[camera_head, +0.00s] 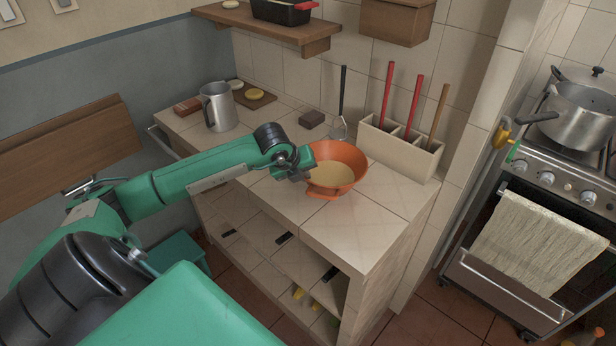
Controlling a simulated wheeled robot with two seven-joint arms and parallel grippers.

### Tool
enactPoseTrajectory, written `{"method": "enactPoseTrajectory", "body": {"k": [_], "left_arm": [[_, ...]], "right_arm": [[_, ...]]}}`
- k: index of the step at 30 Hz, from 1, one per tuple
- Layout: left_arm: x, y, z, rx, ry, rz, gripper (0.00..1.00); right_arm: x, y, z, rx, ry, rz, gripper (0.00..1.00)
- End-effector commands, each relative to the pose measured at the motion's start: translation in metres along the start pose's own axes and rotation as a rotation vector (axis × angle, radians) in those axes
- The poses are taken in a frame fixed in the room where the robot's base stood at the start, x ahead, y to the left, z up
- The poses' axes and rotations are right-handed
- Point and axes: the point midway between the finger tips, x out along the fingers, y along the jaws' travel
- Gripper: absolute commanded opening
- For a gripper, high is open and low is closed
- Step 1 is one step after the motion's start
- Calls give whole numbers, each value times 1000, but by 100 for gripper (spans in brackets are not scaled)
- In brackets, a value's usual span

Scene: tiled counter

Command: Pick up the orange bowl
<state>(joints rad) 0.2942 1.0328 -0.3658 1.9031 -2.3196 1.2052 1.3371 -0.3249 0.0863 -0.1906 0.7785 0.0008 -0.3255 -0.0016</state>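The orange bowl (347,151), with a pale tan inside, is on the tiled counter near its front edge, left of the utensil holder. My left gripper (303,168) is at the bowl's left rim and overlaps it in the picture. The fingers are small and dark, partly hidden by the wrist, so I cannot tell whether they are closed on the rim. The bowl looks slightly tilted; whether its base touches the counter is unclear. My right gripper is not in view.
A beige holder (432,160) with red and brown handles stands right of the bowl. A whisk (339,127) leans behind it. A metal pitcher (218,107) and a dark block (312,118) stand farther back. The stove (545,180) is right. Counter in front of the bowl is clear.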

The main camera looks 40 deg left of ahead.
Motion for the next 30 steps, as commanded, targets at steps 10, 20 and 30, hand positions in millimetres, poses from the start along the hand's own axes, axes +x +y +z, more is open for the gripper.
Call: {"method": "enactPoseTrajectory", "body": {"k": [10, 20, 30], "left_arm": [[-64, -32, 28, 1, -9, -9, 0], [-131, -63, 55, -1, -5, -7, 0], [-160, -76, 67, -1, -2, -4, 0]], "right_arm": [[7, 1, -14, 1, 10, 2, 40], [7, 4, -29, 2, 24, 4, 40], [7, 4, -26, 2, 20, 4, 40]]}}
